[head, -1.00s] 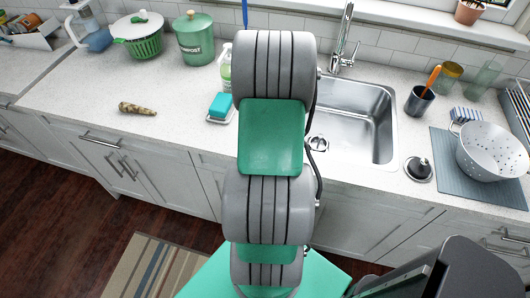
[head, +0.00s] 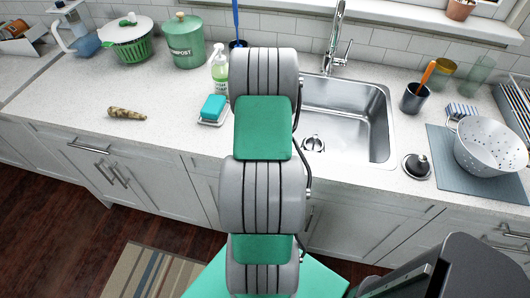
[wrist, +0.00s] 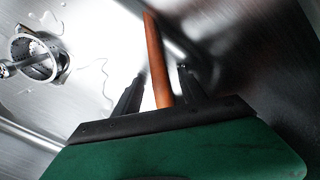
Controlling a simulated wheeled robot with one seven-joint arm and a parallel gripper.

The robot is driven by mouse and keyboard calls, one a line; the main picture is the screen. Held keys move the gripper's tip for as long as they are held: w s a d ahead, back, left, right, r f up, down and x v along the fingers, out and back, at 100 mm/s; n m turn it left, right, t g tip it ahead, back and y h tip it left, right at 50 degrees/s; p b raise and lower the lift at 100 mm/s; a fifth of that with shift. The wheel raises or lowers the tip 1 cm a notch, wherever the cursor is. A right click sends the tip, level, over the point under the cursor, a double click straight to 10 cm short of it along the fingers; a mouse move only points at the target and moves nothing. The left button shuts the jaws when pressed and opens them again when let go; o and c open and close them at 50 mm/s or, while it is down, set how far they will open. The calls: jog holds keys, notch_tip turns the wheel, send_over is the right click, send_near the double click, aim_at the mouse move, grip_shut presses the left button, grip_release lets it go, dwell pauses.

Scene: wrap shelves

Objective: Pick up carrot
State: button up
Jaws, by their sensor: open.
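A slender orange carrot (wrist: 155,55) lies in the metal sink in the wrist view, running lengthwise between the two fingers of my gripper (wrist: 160,90). The fingers are apart, one on each side of it, and I cannot tell whether either touches it. Its near end is hidden behind the gripper's dark front edge. In the head view my arm hides my gripper and the carrot; only the right part of the sink (head: 350,130) shows.
The sink drain (wrist: 38,55) is left of the fingers. A tan, root-like vegetable (head: 127,113) lies on the left counter. A blue sponge (head: 213,107) and soap bottle (head: 220,72) stand left of my arm. A faucet (head: 335,45) rises behind the sink; a white colander (head: 490,145) is at right.

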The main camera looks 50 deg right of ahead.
jog(key=shift+c, duration=0.2)
grip_shut()
dwell(0.6)
